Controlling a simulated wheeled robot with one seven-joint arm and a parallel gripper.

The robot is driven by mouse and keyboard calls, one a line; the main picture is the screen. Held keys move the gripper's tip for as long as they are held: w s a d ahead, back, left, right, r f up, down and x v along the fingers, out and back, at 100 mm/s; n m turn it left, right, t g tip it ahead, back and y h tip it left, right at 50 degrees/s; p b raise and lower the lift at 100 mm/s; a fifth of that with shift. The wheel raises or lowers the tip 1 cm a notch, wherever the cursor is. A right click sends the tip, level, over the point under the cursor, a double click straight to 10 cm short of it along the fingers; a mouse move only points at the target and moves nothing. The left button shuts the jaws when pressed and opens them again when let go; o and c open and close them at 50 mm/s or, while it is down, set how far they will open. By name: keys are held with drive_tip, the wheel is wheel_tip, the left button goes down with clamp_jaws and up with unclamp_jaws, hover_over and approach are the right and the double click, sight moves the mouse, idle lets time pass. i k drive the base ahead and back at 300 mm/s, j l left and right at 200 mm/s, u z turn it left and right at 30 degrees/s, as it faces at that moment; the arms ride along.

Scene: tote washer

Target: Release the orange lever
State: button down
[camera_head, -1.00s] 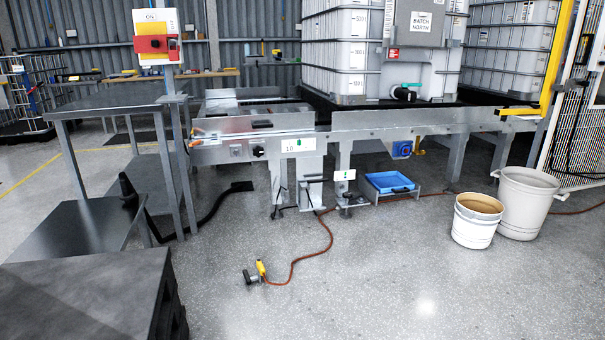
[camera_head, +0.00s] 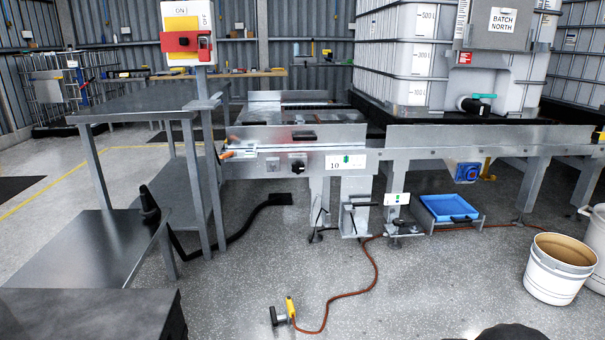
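A small orange lever (camera_head: 228,155) sticks out at the left end of the grey metal conveyor frame (camera_head: 430,135), just right of the switch post. It is small in view, and its exact position or latch state cannot be told. A second small orange-brown part (camera_head: 233,139) shows just above it. My gripper is not in view. A dark rounded shape at the bottom right edge may be part of my arm.
A post carries a yellow and red switch box (camera_head: 188,40). Metal tables (camera_head: 150,100) stand left, with a dark block (camera_head: 90,315) in front. A red cable (camera_head: 345,295) with a yellow-handled plug lies on the open floor. A white bucket (camera_head: 552,280) stands right.

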sight(232, 153)
drive_tip(key=i+l+z, duration=0.1)
drive_tip(key=i+z, duration=0.25)
drive_tip(key=i, duration=0.4)
drive_tip(key=i+j+z, duration=0.15)
drive_tip(key=i+z, duration=0.15)
drive_tip(key=i, duration=0.45)
drive_tip(key=i+u, duration=0.45)
drive_tip(key=i+l+u, duration=0.3)
drive_tip(key=i+u, duration=0.2)
drive_tip(key=i, duration=0.15)
drive_tip(key=i+j+u, duration=0.15)
drive_tip(key=i+u, duration=0.15)
drive_tip(key=u, duration=0.15)
drive_tip(key=i+j+u, duration=0.1)
drive_tip(key=i+u, duration=0.2)
drive_tip(key=u, duration=0.2)
drive_tip(key=i+u, duration=0.3)
drive_tip(key=u, duration=0.15)
drive_tip(key=i+l+u, duration=0.25)
drive_tip(key=u, duration=0.25)
